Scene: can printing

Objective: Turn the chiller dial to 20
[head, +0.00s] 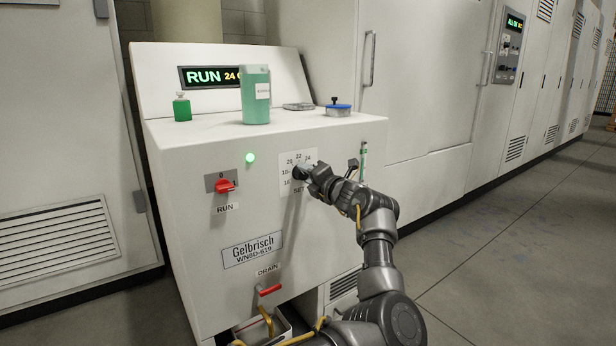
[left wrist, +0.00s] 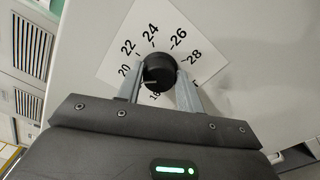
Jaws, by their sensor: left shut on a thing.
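The chiller (head: 210,240) is a white cabinet labelled Gelbrisch. Its black dial (left wrist: 160,70) sits on a white scale plate (left wrist: 112,62) with numbers from 16 to 28. My left gripper (left wrist: 160,84) is shut on the dial, one finger on each side. In the head view the left gripper (head: 302,172) meets the front panel at the dial and hides most of it. A pale line shows low on the dial's left side; I cannot tell for sure which number it marks. The display (head: 215,76) reads RUN and 24, partly hidden. My right gripper is not in view.
A green bottle (head: 255,95), a small green bottle (head: 182,108) and a blue-lidded jar (head: 338,108) stand on top of the chiller. A red RUN switch (head: 225,186) and a red DRAIN handle (head: 269,290) are on its front. Open floor (head: 500,230) lies to the right.

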